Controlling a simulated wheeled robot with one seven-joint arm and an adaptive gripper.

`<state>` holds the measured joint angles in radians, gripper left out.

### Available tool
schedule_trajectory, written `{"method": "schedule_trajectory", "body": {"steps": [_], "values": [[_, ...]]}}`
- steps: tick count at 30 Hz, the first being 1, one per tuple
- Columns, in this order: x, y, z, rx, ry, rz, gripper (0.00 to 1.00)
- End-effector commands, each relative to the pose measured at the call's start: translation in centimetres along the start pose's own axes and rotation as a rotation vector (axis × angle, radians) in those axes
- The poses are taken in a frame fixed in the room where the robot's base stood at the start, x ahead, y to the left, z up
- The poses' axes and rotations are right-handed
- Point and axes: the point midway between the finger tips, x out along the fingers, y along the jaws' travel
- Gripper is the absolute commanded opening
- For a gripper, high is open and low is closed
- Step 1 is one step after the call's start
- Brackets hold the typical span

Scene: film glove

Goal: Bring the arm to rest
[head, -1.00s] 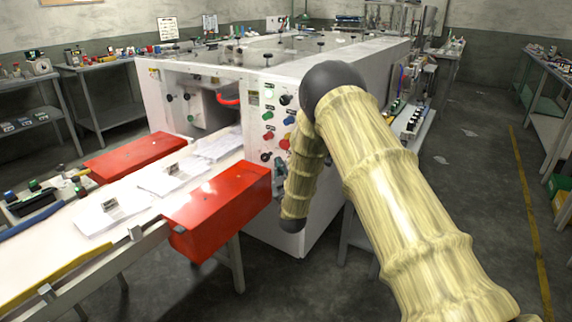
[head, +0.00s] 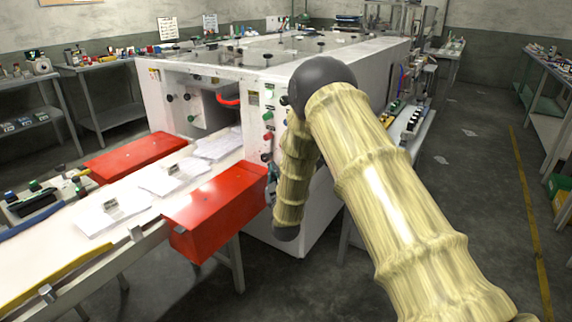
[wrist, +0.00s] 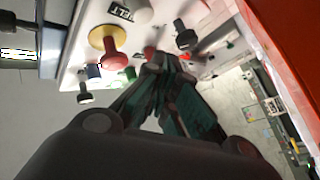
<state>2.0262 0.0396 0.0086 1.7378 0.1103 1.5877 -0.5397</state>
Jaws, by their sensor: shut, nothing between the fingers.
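My arm, in a pale yellow ribbed sleeve, crosses the right half of the head view, with its forearm hanging in front of the white machine (head: 330,190). In the head view only a bit of my gripper (head: 271,183) shows, at the right end of the near red box (head: 215,208). In the wrist view my gripper (wrist: 168,64) has its dark green fingers drawn together at the tips, with nothing between them. The fingers are near the machine's control panel (wrist: 88,30). I cannot tell whether they touch it.
A red button on a yellow ring (wrist: 112,50) and a black knob (wrist: 184,36) stand out near the fingertips. The red box wall (wrist: 285,45) is close on the right. A conveyor (head: 60,268) with papers runs left. Open floor (head: 470,200) lies right.

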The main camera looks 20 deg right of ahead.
Motion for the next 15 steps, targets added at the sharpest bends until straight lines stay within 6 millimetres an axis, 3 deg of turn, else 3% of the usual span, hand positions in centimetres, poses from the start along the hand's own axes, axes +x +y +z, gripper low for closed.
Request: {"method": "schedule_trajectory", "body": {"steps": [15], "values": [[-1.16, -0.83, -0.85, 0.0, 0.0, 0.0, 0.0]]}}
